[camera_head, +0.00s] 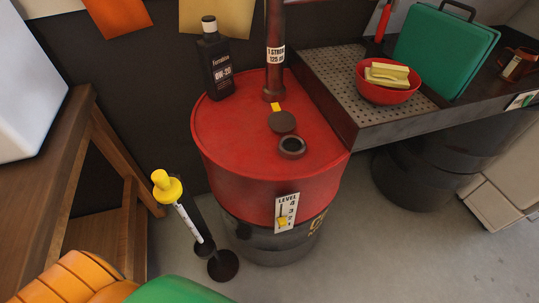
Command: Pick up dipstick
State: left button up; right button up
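What looks like the dipstick (188,223) is a thin white rod with dark marks and a yellow knobbed handle (167,187) at its upper end. It stands tilted at the lower left of the head view, left of a red drum. Its lower end goes into a small dark cup on a stand with a round dark base (223,265), so the tip is hidden. Neither of my grippers is in view.
The red drum (240,130) bears a dark bottle (215,60), a brown pipe, a dark cap (282,122) and a dark-rimmed opening (291,147). A perforated bench with a red bowl (385,94) adjoins right. A wooden bench (45,205) stands left; orange and green shapes fill the bottom left.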

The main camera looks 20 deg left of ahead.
aim_at(167, 190)
jog(key=u, duration=0.65)
jog(key=j+u, duration=0.35)
jog(key=i+j+u, duration=0.1)
jog(key=u, duration=0.25)
jog(key=k+l, duration=0.1)
jog(key=l, duration=0.2)
